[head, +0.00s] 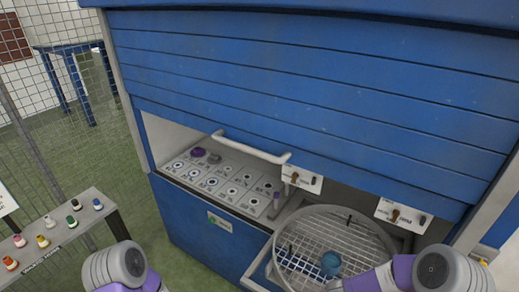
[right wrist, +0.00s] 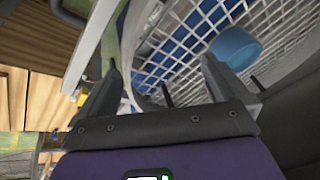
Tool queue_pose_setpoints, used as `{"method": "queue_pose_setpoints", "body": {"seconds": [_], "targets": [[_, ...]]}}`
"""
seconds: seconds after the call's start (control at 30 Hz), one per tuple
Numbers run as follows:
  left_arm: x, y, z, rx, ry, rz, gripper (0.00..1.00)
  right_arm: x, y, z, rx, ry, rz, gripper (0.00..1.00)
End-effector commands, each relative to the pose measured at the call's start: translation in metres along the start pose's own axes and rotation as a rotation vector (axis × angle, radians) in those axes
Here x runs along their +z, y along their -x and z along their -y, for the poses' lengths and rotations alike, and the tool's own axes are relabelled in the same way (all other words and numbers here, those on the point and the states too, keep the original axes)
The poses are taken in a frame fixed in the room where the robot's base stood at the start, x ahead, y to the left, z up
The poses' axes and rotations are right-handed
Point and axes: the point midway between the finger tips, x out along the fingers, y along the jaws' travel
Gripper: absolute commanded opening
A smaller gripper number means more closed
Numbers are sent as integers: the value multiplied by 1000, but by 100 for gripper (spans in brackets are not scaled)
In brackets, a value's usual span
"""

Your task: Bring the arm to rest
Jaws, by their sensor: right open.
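My right gripper (right wrist: 160,85) shows in the right wrist view with its two fingers spread and nothing between them. It is beside a wire-mesh turntable basket (right wrist: 190,50), close to its rim. In the head view the round basket (head: 312,212) sits at the front of the blue cabinet, and my right arm (head: 430,272) comes in at lower right, partly covering it. A blue round piece (head: 330,263) lies on the mesh; it also shows in the right wrist view (right wrist: 238,47). My left arm (head: 120,268) is at lower left; its gripper is out of the picture.
The blue cabinet has a slatted shutter (head: 320,80) partly raised, with a white handle bar (head: 250,149) below. Inside is a marked panel (head: 225,185) with a purple piece (head: 198,152). A side table (head: 60,232) at left holds several small coloured jars. Green floor lies between.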

Motion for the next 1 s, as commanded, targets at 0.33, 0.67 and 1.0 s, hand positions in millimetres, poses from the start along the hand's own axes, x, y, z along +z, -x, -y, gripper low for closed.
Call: {"method": "queue_pose_setpoints", "body": {"seconds": [0.33,0.67,1.0], "targets": [[-1,-17,6,0,0,0,100,126,-18,-39,-137,162,329,100],[-4,-89,34,0,0,1,100,221,-84,-106,-211,709,548,100],[-5,-108,41,0,0,0,100,248,-99,-134,-250,927,628,100]]}}
